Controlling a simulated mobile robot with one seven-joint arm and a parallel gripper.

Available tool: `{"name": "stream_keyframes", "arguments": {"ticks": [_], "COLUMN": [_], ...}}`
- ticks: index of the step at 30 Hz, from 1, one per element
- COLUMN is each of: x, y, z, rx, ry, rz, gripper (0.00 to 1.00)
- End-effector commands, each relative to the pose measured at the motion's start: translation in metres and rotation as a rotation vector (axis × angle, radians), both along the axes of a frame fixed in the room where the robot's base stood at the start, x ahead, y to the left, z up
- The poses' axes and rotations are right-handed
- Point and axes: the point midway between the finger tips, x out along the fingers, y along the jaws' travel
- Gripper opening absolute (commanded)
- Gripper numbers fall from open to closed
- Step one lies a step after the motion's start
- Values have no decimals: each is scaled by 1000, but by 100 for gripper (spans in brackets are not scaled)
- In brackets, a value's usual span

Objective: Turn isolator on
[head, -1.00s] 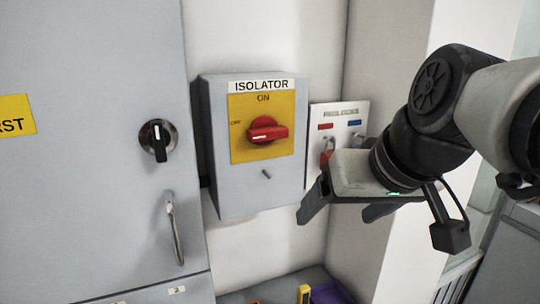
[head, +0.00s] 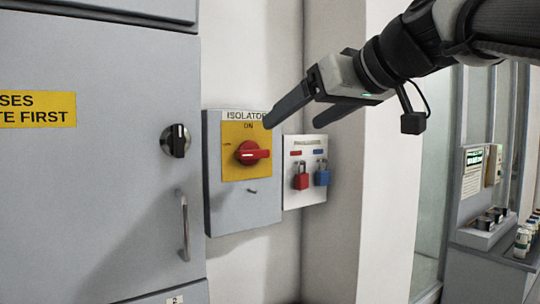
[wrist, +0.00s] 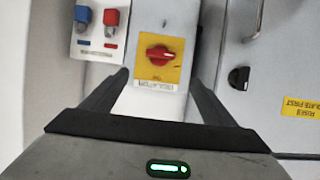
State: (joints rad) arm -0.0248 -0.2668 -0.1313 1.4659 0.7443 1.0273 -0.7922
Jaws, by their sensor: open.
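The isolator box (head: 230,208) is a grey wall box with a yellow plate marked ON at its top. Its red rotary handle (head: 252,153) lies about horizontal, with its grip toward the right and a small label at the left of the plate. My gripper (head: 293,123) is open and empty, at the box's upper right, apart from the handle. In the wrist view the box is upside down, and the red handle (wrist: 160,53) appears beyond and between the two open fingers.
A padlock board (head: 305,199) with a red padlock (head: 300,178) and a blue padlock (head: 322,175) hangs right of the box. A grey cabinet (head: 90,190) with a black knob (head: 176,141) and a bar handle (head: 184,226) stands at the left.

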Motion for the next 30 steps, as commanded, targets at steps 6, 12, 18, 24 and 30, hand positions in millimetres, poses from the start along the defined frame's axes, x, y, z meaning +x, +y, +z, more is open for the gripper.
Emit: {"name": "stream_keyframes", "arguments": {"ticks": [6,12,18,24,30], "x": [33,66,98,118,124], "y": [22,46,66,80,84], "z": [-18,-35,-50,-60,-63], "rx": [0,0,0,0,1], "ry": [7,6,7,5,3], "rz": [2,2,1,0,-1], "gripper": [80,80,80,80,80]}}
